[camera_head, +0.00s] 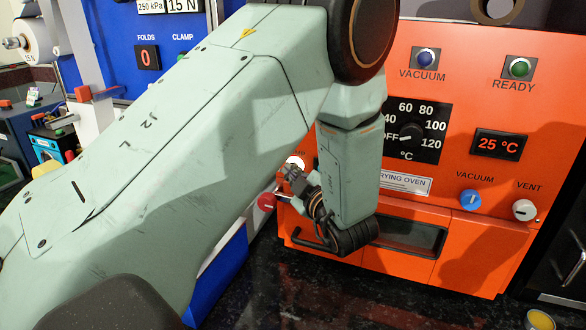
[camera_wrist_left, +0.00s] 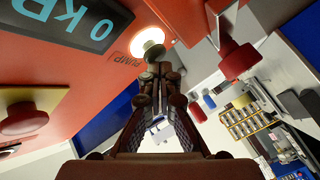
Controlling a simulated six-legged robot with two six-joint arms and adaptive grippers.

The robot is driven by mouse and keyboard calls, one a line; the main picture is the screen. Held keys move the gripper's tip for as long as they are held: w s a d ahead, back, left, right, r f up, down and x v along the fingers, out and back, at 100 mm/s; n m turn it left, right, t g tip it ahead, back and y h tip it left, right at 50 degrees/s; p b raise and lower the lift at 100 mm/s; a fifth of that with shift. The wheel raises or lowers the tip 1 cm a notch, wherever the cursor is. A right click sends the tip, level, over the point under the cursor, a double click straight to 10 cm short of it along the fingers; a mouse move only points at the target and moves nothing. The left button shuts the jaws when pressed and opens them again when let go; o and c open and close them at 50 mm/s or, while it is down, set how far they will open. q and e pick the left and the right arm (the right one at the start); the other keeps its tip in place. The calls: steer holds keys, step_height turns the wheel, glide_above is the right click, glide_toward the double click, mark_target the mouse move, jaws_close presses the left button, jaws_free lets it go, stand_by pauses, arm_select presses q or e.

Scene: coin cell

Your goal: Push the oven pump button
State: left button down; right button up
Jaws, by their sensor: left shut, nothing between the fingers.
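The orange drying oven (camera_head: 455,235) stands at the right in the head view. Its pump button is a round, glowing white button (camera_head: 294,161) on the left of the front, partly behind my arm. In the left wrist view the lit button (camera_wrist_left: 148,42) sits above a "PUMP" label on the orange panel. My left gripper (camera_head: 293,173) is shut and empty, just below the button. In the left wrist view its fingertips (camera_wrist_left: 157,68) overlap the button's lower edge; I cannot tell whether they touch it. My right gripper is not in view.
A red knob (camera_head: 266,201) sits close to the gripper on the left. The oven also has a dial (camera_head: 410,132), a blue vacuum knob (camera_head: 470,200) and a white vent knob (camera_head: 525,210). The wrist view shows a red button (camera_wrist_left: 25,118) on a yellow plate.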

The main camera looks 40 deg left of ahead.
arm_select(q)
steer(key=shift+s+d, duration=0.25)
steer(key=shift+s, duration=0.3)
steer(key=shift+s+d+p, duration=0.25)
steer(key=shift+s+d, duration=0.05)
steer(key=shift+s, duration=0.65)
steer(key=shift+s+d+p, duration=0.25)
steer(key=shift+s+d, duration=0.05)
steer(key=shift+s, duration=0.65)
steer(key=shift+s+d+p, duration=0.25)
steer(key=shift+s+d, duration=0.05)
steer(key=shift+s, duration=0.65)
steer(key=shift+a, duration=0.15)
